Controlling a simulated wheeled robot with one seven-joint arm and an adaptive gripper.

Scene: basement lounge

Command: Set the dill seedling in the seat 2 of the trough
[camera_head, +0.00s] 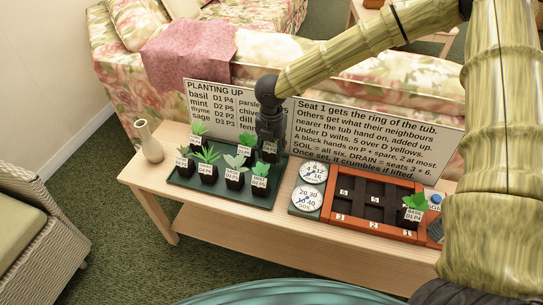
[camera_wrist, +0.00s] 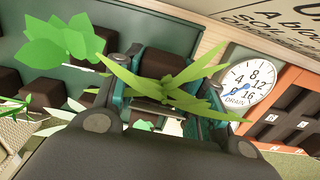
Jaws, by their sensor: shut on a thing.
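My gripper (camera_head: 270,132) points down over the back right of the green tray (camera_head: 215,197). It is shut on a seedling with narrow pointed leaves (camera_wrist: 168,88), between the two fingers in the wrist view. Its small label (camera_head: 269,148) is too small to read, so I cannot confirm it is dill. It appears low, at the tray. The orange trough (camera_head: 327,214) stands to the right, with numbered dark seats. Seat 2 (camera_head: 378,213), front middle, looks empty. A leafy seedling labelled basil (camera_head: 415,202) sits at the trough's right end, apparently in seat 1.
Several other labelled seedlings (camera_head: 208,157) stand on the tray close by. Two dials (camera_head: 307,198) lie between tray and trough. Sign boards (camera_head: 360,142) stand along the table's back. A vase (camera_head: 149,143) stands at the left; the table front (camera_head: 250,222) is clear.

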